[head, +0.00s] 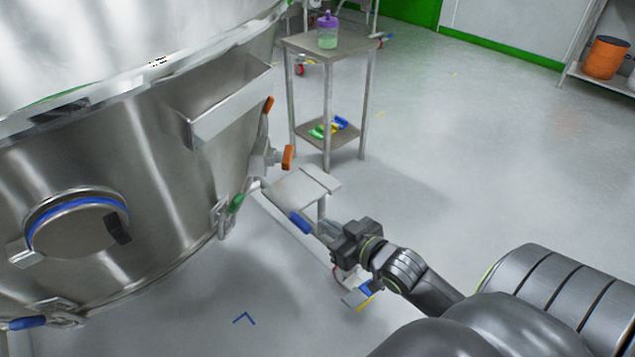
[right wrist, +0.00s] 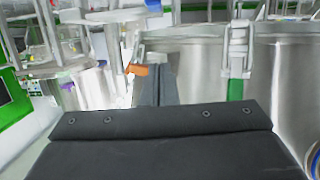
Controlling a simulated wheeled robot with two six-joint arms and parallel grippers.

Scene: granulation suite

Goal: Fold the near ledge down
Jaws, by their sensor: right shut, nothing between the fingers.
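A metal ledge (head: 228,108) stands out from the side of the large steel vessel (head: 150,180) in the head view. It looks like a shallow, angled shelf with a raised front face. I cannot tell whether it is the near one; no second ledge is clear on this side. My right gripper (head: 328,230) is shut and empty, low and to the right of the vessel, apart from the ledge. Its shut fingers also show in the right wrist view (right wrist: 160,84), pointing toward the steel equipment. My left gripper is not in view.
Orange handles (head: 288,157) and a green handle (head: 237,203) are on the vessel's side. A flat plate on a post (head: 305,187) and a blue grip (head: 300,222) lie close to my right gripper. A small table (head: 310,44) stands behind.

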